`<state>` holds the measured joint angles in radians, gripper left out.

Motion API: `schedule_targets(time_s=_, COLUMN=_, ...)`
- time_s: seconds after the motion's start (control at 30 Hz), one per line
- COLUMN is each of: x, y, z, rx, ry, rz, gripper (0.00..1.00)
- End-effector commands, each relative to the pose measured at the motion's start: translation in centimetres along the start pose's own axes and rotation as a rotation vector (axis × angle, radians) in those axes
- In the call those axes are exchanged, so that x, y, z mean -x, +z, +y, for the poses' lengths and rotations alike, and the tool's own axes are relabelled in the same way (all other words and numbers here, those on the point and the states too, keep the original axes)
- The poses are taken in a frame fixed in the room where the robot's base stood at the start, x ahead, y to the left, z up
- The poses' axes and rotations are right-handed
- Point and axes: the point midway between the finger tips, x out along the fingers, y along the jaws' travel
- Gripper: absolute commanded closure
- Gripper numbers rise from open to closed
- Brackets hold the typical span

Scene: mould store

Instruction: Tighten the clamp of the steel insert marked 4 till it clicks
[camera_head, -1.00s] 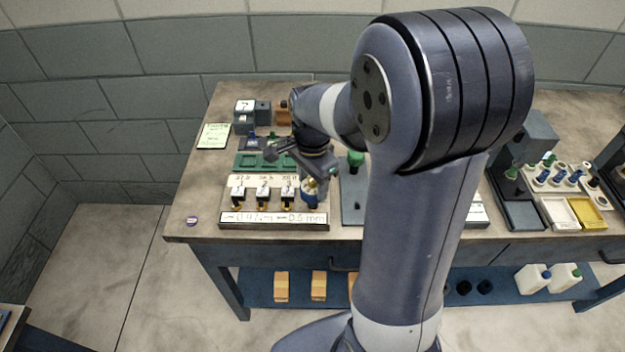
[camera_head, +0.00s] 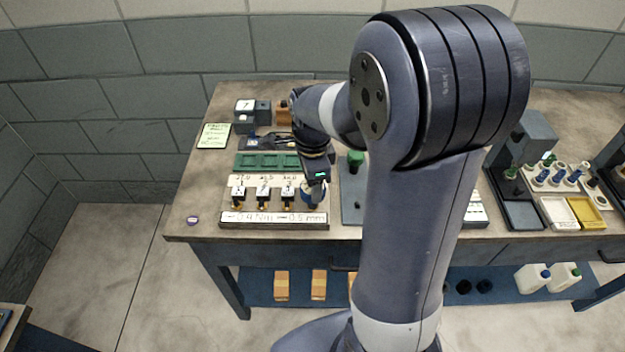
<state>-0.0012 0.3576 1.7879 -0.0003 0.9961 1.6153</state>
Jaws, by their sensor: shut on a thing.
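A row of small dark-and-white steel inserts with yellow parts stands behind a white label strip (camera_head: 274,219): the left (camera_head: 238,194), the middle (camera_head: 263,194) and the third (camera_head: 288,194). A blue piece (camera_head: 310,197) stands at the right end of this row. My gripper (camera_head: 314,184) points down right over that blue piece and is shut on its top, as far as I can tell. The fingertips and the clamp are mostly hidden by the wrist. A small lit green display (camera_head: 321,175) shows on the wrist side. I cannot read which insert is marked 4.
A green tray (camera_head: 260,161) lies behind the row, with dark blocks (camera_head: 263,108) at the back. A grey plate with a green knob (camera_head: 355,159) stands just right of my gripper. The bench's front left, around a small purple disc (camera_head: 192,220), is free.

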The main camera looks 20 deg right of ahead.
Motion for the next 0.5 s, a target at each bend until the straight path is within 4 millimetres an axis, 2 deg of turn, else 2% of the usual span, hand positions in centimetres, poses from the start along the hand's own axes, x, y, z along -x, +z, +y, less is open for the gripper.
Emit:
schedule_targets(time_s=0.17, x=0.01, y=0.0, z=-0.03, rx=-0.011, ry=-0.001, rz=0.0, gripper=0.76)
schedule_targets(time_s=0.33, x=-0.06, y=0.0, z=-0.02, rx=-0.116, ry=0.0, rz=0.0, gripper=0.76)
schedule_targets(time_s=0.5, x=-0.12, y=0.0, z=-0.02, rx=-0.139, ry=0.0, rz=0.0, gripper=0.76)
